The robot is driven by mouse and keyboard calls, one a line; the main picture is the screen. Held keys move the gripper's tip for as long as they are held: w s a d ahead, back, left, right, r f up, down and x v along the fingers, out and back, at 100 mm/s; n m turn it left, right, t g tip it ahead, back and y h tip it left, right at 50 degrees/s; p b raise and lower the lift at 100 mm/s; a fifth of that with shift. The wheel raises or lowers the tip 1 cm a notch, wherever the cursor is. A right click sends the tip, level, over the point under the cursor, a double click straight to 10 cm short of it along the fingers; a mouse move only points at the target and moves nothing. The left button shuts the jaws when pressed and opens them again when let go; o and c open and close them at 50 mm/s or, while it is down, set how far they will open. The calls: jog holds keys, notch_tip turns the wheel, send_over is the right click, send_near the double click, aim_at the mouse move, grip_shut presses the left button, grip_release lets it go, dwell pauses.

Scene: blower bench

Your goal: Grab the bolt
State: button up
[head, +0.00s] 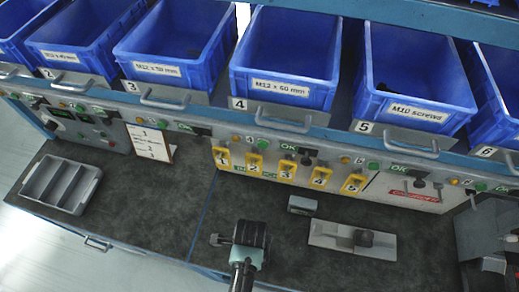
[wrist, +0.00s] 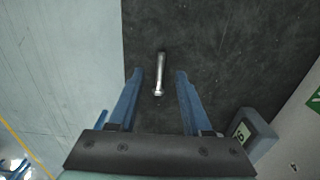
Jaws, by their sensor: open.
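The bolt (wrist: 160,76) is a shiny silver rod with a wider head at its lower end in the wrist view. It lies on the dark bench mat, lengthwise between the lines of my two fingers. My gripper (wrist: 160,73) is open and empty, with one blue finger on each side of the bolt. I cannot tell how high the fingertips are above the mat. In the head view my gripper (head: 249,238) is over the front middle of the bench, and I cannot make out the bolt there.
A grey divided tray (head: 60,184) sits at far left. Blue bins (head: 285,58) line the shelf above. The mat (head: 150,215) left of my gripper is clear.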

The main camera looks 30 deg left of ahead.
jog(key=shift+f, duration=1.45)
grip_shut()
